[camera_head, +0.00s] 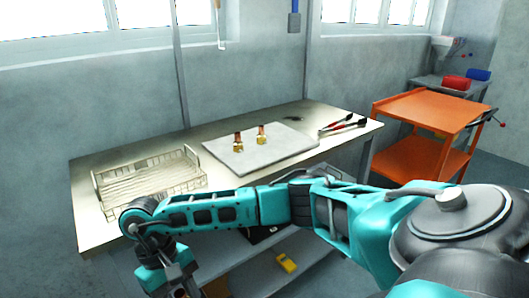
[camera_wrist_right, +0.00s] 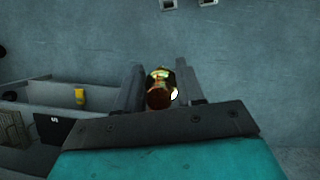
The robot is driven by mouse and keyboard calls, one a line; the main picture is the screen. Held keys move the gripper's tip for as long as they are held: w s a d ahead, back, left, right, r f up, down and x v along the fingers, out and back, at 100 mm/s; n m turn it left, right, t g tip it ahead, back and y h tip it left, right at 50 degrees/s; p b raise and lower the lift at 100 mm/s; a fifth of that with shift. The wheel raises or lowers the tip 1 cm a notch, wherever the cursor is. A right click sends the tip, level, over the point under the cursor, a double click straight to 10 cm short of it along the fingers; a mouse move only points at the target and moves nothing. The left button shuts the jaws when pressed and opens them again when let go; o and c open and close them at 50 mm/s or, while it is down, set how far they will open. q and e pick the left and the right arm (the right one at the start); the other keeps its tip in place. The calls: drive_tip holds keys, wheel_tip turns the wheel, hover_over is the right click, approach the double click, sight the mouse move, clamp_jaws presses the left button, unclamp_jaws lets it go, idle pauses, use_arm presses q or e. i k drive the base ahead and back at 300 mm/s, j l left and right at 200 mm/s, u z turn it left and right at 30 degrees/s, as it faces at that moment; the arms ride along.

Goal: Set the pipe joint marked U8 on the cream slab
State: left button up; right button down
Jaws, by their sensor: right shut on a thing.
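My right gripper (camera_wrist_right: 161,92) is shut on a brass and copper-brown pipe joint (camera_wrist_right: 160,88), seen end-on between the fingers in the wrist view. No mark on it can be read. In the head view the right gripper (camera_head: 174,277) is low at the lower left, in front of the bench's front edge and away from the slab. The pale cream slab (camera_head: 287,147) lies flat on the bench. Two brass and brown pipe joints stand on it, a left one (camera_head: 238,142) and a right one (camera_head: 261,135); their marks are too small to read. My left gripper is not in view.
A wire basket (camera_head: 150,183) stands on the bench (camera_head: 95,235) left of the slab. Red-handled tools (camera_head: 340,125) lie to its right. My right arm crosses before the bench. A yellow item (camera_head: 287,262) lies on the shelf below. An orange cart (camera_head: 425,104) stands at right.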

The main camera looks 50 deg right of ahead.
sight(282, 136)
drive_tip(key=l, duration=0.5)
drive_tip(key=k+l+u, duration=0.15)
drive_tip(key=l, duration=0.3)
drive_tip(key=k+l, duration=0.1)
drive_tip(key=l, duration=0.4)
drive_tip(key=l+u, duration=0.15)
drive_tip(key=l, duration=0.3)
drive_tip(key=k+l, duration=0.2)
drive_tip(key=l, duration=0.25)
drive_tip(key=k+l+u, duration=0.15)
drive_tip(key=l, duration=0.3)
drive_tip(key=k+l, duration=0.1)
drive_tip(key=l, duration=0.35)
drive_tip(key=k+l+u, duration=0.1)
drive_tip(key=l, duration=0.35)
